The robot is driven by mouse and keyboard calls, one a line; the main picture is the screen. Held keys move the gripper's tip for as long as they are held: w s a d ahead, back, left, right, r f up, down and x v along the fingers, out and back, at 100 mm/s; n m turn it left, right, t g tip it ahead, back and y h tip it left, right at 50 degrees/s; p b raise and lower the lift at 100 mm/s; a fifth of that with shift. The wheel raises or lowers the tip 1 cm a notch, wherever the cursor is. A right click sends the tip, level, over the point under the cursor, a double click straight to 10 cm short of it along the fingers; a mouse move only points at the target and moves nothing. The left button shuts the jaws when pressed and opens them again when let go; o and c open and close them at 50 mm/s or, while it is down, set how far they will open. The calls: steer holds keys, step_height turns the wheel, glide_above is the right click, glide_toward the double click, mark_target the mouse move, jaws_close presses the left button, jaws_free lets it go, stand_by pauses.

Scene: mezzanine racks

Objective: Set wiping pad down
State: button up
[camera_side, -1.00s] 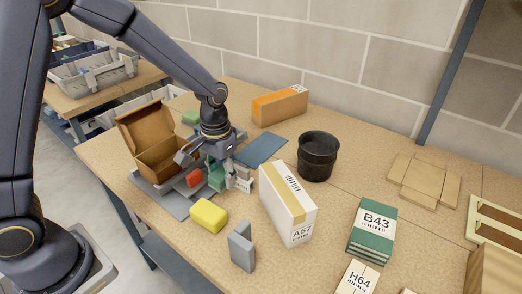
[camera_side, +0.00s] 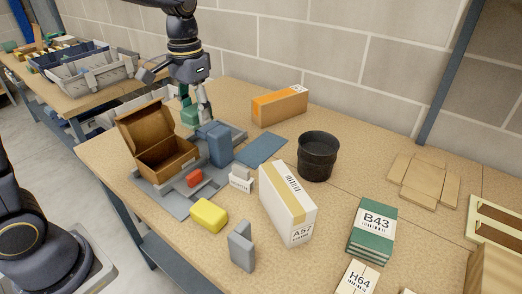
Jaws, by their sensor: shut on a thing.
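My gripper (camera_side: 197,112) is raised above the back of the grey fixture, behind the blue-grey block and to the right of the open box. It is shut on a small green block, which I take as the wiping pad (camera_side: 189,117). The pad looks held above the bench, but its exact height is hard to judge.
An open cardboard box (camera_side: 168,160) and blue-grey block (camera_side: 218,150) stand close by. A yellow block (camera_side: 209,215), white carton (camera_side: 287,205), black bin (camera_side: 318,155) and orange carton (camera_side: 279,106) stand around. A flat blue sheet (camera_side: 260,151) lies right of the fixture.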

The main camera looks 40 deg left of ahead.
steer(key=s+a+n, duration=0.1)
steer(key=s+a, duration=0.4)
steer(key=a, duration=0.4)
steer(key=s+a+r, duration=0.1)
steer(key=s+a, duration=0.5)
steer(key=a, duration=0.4)
steer(key=s+a+n, duration=0.1)
steer(key=s+a, duration=0.4)
steer(key=a, duration=0.4)
step_height(320, 180, down, 11)
steer(key=shift+w, duration=0.3)
glide_above(126, 150)
steer(key=f, duration=0.8)
steer(key=shift+s+d+f, duration=0.35)
steer(key=shift+s, duration=0.05)
steer(key=shift+w+a+f, duration=0.15)
steer(key=shift+w+f, duration=0.05)
steer(key=shift+f, duration=0.75)
steer(key=shift+w+a+f, duration=0.15)
steer(key=shift+w+f, duration=0.05)
steer(key=shift+f, duration=0.75)
steer(key=shift+f, duration=0.1)
